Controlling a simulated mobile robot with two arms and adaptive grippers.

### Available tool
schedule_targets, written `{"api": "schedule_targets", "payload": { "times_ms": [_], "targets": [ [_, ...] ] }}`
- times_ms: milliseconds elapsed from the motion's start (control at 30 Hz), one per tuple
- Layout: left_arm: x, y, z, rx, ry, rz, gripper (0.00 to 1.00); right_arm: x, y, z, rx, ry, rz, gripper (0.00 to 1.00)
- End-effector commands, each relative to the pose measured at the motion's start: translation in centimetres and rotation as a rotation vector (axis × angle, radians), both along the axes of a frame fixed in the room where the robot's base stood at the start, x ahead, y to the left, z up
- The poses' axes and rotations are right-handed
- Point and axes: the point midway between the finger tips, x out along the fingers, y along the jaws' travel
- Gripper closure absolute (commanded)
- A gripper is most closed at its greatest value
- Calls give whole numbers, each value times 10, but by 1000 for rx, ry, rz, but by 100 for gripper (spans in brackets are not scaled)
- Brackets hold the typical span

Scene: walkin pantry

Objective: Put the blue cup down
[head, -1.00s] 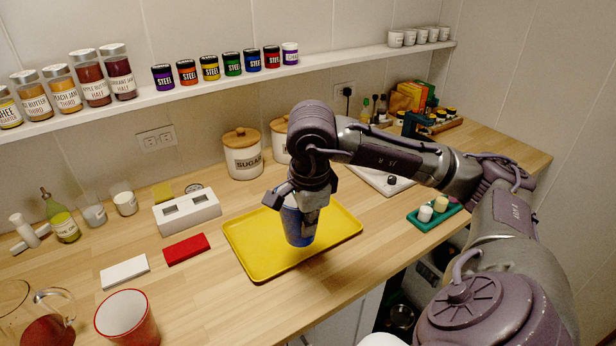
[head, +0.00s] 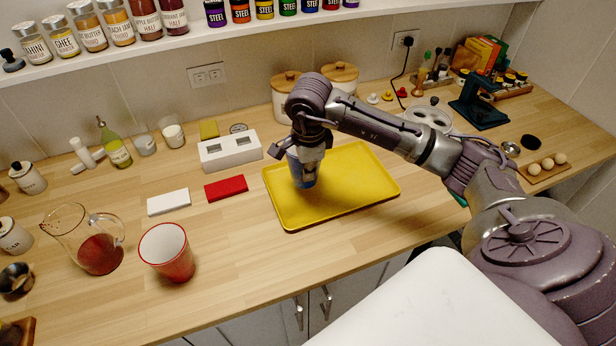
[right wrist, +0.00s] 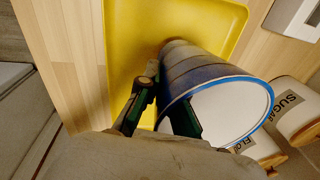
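The blue cup (head: 302,172) is upright over the left part of the yellow tray (head: 350,200). Its base is at or very near the tray surface; I cannot tell whether it touches. My right gripper (head: 311,150) reaches down on it from above. In the right wrist view the cup (right wrist: 205,72) shows its blue rim and white inside. The gripper's fingers (right wrist: 165,108) straddle the cup wall near the rim, one outside and one across the opening, and look closed on it. The tray (right wrist: 130,35) lies beneath. My left gripper is not in view.
Left of the tray are a red block (head: 226,188), a white block (head: 168,202), a red cup (head: 167,252) and a glass jug (head: 98,250). A white holder (head: 230,150) and canisters (head: 285,95) stand behind. The tray's right half is clear.

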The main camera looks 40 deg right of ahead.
Motion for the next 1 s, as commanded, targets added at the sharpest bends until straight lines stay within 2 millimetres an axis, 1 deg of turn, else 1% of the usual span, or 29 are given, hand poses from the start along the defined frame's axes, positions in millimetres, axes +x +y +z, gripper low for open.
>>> {"api": "schedule_targets", "payload": {
  "times_ms": [100,300,400,600,700,800,867,900,1000],
  "targets": [
    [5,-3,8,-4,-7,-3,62,0,1,-11,1,5,1,100],
    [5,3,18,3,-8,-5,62,0,0,-37,0,3,0,100],
    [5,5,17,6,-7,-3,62,0,0,-41,1,1,1,100],
    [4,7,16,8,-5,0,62,0,0,-41,0,0,1,100],
    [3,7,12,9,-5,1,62,0,0,-44,0,0,1,100],
    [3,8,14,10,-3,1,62,0,0,-43,0,1,1,82],
    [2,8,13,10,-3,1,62,0,0,-43,0,1,1,72],
    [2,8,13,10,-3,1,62,0,0,-43,0,1,1,69],
    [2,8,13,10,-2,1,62,0,0,-43,0,1,0,69]
  ]
}}
